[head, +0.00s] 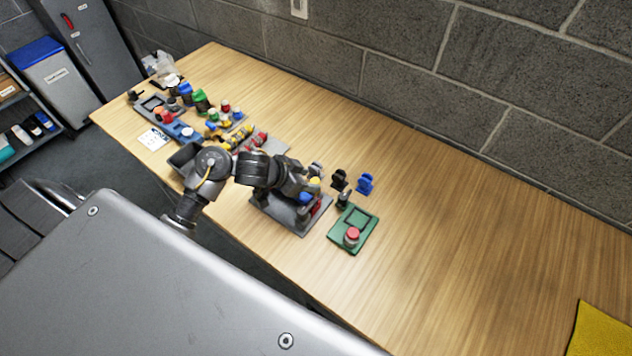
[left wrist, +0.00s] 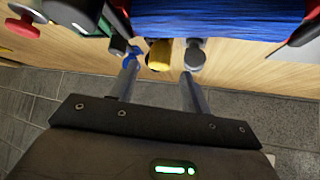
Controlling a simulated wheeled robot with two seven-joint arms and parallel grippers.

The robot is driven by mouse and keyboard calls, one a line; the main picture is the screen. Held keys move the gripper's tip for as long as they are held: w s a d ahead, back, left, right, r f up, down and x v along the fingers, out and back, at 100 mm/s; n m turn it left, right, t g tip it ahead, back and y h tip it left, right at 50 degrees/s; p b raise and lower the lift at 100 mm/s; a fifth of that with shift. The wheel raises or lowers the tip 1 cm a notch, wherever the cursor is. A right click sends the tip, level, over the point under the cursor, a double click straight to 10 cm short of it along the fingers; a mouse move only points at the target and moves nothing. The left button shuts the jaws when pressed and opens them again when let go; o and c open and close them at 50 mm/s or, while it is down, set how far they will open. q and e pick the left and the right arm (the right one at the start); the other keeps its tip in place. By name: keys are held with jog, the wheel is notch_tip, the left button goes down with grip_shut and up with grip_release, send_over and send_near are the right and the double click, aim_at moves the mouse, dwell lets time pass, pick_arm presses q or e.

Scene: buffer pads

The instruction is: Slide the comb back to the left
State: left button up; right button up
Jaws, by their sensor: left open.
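I cannot clearly pick out the comb. A grey stand (head: 290,218) sits on the bench below my left gripper (head: 306,186), with small blue, yellow and red parts close to the gripper; the arm hides much of it. In the left wrist view my left gripper (left wrist: 160,72) is open, its fingers apart. Near and between the fingertips are a yellow knob (left wrist: 160,52), a blue piece and a grey round knob (left wrist: 195,53). A blue finely ridged block (left wrist: 222,18) lies beyond them. I cannot tell whether the fingers touch anything. My right gripper is not in view.
A green tray with a red button (head: 352,234) stands right of the stand. A black piece (head: 339,180) and a blue piece (head: 365,184) stand behind it. Several trays and coloured parts crowd the bench's left. The right is clear up to a yellow cloth (head: 602,332).

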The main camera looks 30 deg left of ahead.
aim_at(314, 181)
pick_arm(q)
jog(key=shift+b+x, duration=0.3)
jog(key=shift+x, duration=0.95)
jog(key=shift+w+d+f, duration=0.1)
jog(key=shift+d+f, duration=0.1)
jog(key=shift+f, duration=0.05)
jog(key=shift+w+d+f, duration=0.1)
jog(key=shift+w+f, duration=0.2)
jog(key=shift+s, duration=0.1)
jog(key=c, duration=0.3)
grip_shut()
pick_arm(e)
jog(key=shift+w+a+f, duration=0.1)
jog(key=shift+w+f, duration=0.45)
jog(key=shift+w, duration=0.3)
